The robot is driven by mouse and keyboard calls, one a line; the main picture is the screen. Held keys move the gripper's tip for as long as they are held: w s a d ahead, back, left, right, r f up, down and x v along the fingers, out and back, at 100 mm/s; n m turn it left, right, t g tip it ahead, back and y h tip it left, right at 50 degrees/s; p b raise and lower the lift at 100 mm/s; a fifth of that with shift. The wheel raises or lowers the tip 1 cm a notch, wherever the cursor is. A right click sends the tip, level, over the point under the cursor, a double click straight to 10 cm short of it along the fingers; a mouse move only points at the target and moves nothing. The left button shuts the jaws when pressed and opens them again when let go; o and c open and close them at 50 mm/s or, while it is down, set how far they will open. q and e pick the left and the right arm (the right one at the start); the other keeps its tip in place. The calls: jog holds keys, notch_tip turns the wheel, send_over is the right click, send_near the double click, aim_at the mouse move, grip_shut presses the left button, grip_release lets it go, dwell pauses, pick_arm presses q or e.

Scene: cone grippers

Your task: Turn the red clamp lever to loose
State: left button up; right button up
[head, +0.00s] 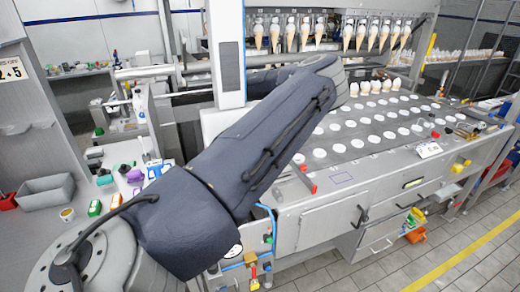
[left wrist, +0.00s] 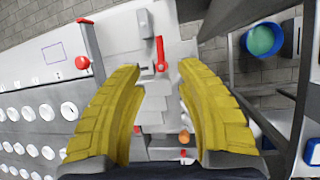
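In the left wrist view, a red lever (left wrist: 161,54) stands on a pale grey fixture (left wrist: 145,72), ahead of the gap between my fingers. My left gripper (left wrist: 157,72) has two yellow ribbed fingers, spread wide with nothing between them. I cannot tell how far the lever is from the fingertips. A separate red ball knob (left wrist: 82,62) is on the panel to its left. In the head view, my dark-sleeved left arm crosses the middle, and its gripper is hidden. I cannot pick out the lever for certain there. My right gripper is in neither view.
The machine top (head: 330,165) holds rows of white discs, with cones (head: 361,37) hanging above its back. A grey bin (head: 45,192) and small coloured boxes are on the left bench. In the left wrist view, a blue-rimmed container (left wrist: 262,39) stands at upper right beside dark posts (left wrist: 296,110).

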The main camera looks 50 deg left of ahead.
pick_arm(q)
jog(key=shift+v, duration=0.9)
